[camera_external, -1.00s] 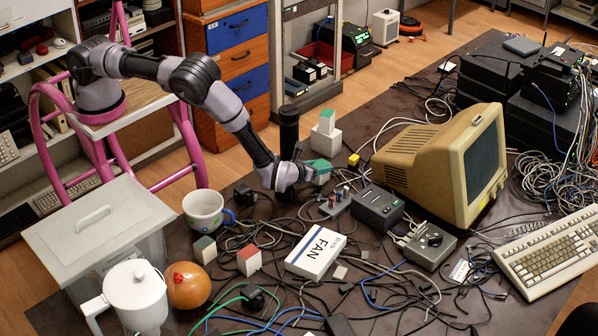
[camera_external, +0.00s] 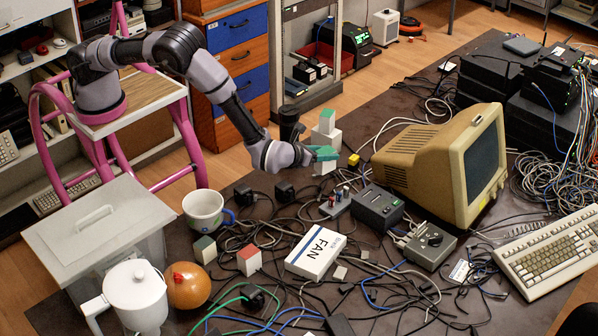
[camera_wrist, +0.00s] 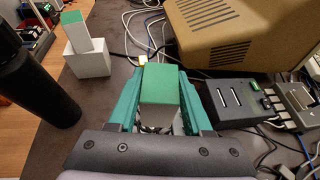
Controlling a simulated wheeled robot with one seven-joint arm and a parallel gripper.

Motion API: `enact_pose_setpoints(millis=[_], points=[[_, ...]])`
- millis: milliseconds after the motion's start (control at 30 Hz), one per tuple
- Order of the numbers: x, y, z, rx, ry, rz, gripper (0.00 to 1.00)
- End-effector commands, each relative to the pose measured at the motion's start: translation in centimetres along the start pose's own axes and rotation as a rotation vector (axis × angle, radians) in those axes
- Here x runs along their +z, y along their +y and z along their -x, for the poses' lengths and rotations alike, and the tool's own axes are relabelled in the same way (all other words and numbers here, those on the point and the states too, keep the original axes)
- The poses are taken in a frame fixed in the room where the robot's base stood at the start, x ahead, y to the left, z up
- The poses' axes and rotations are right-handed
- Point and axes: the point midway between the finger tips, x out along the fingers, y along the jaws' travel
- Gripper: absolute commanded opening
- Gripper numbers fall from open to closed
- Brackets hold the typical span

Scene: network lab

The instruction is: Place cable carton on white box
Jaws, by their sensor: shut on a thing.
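My gripper (camera_external: 322,154) is shut on a small cable carton, pale with a green top (camera_wrist: 160,84), seen between the two teal fingers in the wrist view. In the external view the fingers largely hide this carton, and a pale part of it (camera_external: 325,168) shows just below them. It appears a little above the table. A white box (camera_external: 331,141) stands just behind my gripper, also upper left in the wrist view (camera_wrist: 90,60). Another pale carton with a green top (camera_external: 327,121) stands upright on that box.
A beige monitor (camera_external: 420,160) and dark devices (camera_external: 377,207) stand to the right. A dark cylinder (camera_wrist: 30,80) is close on the left in the wrist view. Cables, a FAN box (camera_external: 316,253), a mug (camera_external: 204,212) and two small blocks (camera_external: 249,261) crowd the front.

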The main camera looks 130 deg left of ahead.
Motion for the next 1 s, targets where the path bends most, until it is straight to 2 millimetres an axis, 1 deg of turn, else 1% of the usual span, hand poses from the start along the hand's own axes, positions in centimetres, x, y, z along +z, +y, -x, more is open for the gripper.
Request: enact_pose_setpoints(millis=[33, 67, 100, 167, 200, 267, 300, 400, 533, 600, 700, 900, 1000], points=[[-0.4, -2.3, 1.6, -0.061, 0.002, -0.024, 0.0], [-0.6, -3.7, 2.6, -0.099, 0.003, -0.04, 0.0], [-0.9, -5.4, 4.0, -0.149, 0.003, -0.062, 0.0], [-1.4, -7.9, 6.1, -0.224, 0.002, -0.094, 0.0], [-1.7, -9.5, 7.5, -0.271, 0.002, -0.114, 0.0], [-2.2, -11.7, 9.7, -0.34, 0.001, -0.142, 0.0], [-2.5, -13.0, 11.1, -0.382, 0.0, -0.159, 0.0], [-3.2, -15.7, 14.2, -0.473, -0.003, -0.194, 0.0], [-3.9, -17.9, 17.2, -0.554, -0.006, -0.226, 0.0], [-4.1, -18.6, 18.2, -0.581, -0.009, -0.237, 0.0], [-4.9, -19.0, 18.6, -0.6, -0.009, -0.247, 0.0], [-8.4, -19.1, 17.2, -0.602, -0.009, -0.248, 0.0], [-9.5, -19.1, 16.7, -0.602, -0.009, -0.247, 0.0]])
